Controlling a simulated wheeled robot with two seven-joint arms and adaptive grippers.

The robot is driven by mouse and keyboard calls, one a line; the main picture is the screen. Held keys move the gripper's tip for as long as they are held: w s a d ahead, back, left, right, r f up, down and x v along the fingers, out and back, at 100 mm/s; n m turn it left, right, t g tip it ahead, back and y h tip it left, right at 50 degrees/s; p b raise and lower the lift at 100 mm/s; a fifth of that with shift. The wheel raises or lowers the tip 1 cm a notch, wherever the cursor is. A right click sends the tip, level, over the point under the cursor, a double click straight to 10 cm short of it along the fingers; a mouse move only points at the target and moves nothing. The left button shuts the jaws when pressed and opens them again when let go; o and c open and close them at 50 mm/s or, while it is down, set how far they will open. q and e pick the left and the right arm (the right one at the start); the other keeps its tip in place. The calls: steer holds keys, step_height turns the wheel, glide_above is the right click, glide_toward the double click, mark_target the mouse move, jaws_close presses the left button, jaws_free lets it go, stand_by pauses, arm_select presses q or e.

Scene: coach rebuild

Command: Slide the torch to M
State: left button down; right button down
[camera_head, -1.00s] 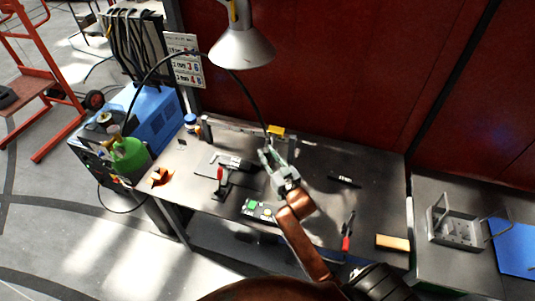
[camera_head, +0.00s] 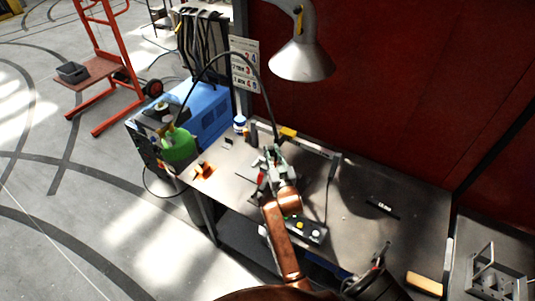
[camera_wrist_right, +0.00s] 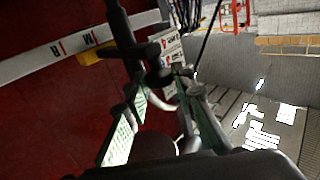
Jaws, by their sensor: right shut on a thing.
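The torch (camera_wrist_right: 122,28) shows in the right wrist view as a dark tube with a round black part and a curved pale neck. My right gripper (camera_head: 271,153) is shut on it at the back of the bench; its pads also show in the wrist view, partly hiding the torch. Behind it runs a pale rail (camera_head: 318,148) carrying a yellow piece (camera_head: 288,132), just right of the gripper. My left gripper is out of view.
A lamp (camera_head: 301,62) hangs above the bench. A black cable (camera_head: 258,75) arches from the blue machine (camera_head: 205,112) towards my gripper. A button box (camera_head: 305,230) lies beside my arm. A white-and-blue bottle (camera_head: 240,123) stands left. The bench right of my arm is mostly clear.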

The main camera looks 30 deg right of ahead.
steer(key=c, duration=2.1)
jaws_free()
steer(key=o, duration=0.4)
steer(key=shift+c, duration=0.2)
steer(key=shift+o, duration=0.4)
step_height(320, 180, up, 10)
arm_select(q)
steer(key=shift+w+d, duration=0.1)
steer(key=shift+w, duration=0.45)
